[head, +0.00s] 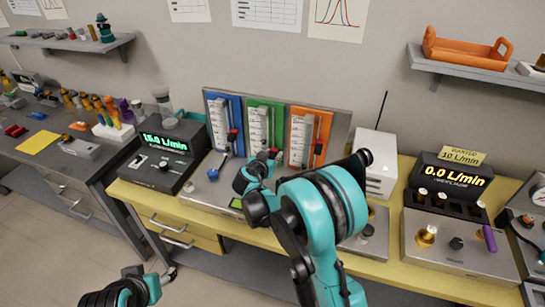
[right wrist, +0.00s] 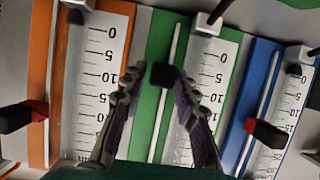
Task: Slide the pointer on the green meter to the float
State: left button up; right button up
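The green meter (head: 279,112) stands in the middle of a three-meter panel. In the right wrist view its green board (right wrist: 158,38) and white scale (right wrist: 217,58) are turned, with 0 near the top. A black block (right wrist: 162,75), apparently its pointer's handle, sits between the fingertips of my right gripper (right wrist: 157,82), closer to the right finger. The fingers are apart, and I cannot tell whether they touch it. A dark patch near 0 beside the white fitting (right wrist: 208,24) may be the float; it is unclear. My left gripper (head: 128,290) is low at bottom left, away from the panel.
The blue meter (head: 225,120) and orange meter (head: 302,135) flank the green one, with red-and-black pointers sticking out. A display box (head: 160,150) stands left, a white box (head: 375,160) right. Knobs and white fittings project near the panel's foot.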

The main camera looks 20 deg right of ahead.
grip_shut()
notch_tip(320, 180, up, 4)
jog(key=p, duration=0.2)
jog(key=shift+r+p, duration=0.15)
jog(key=shift+p, duration=0.15)
jog(key=shift+f, duration=0.2)
grip_release()
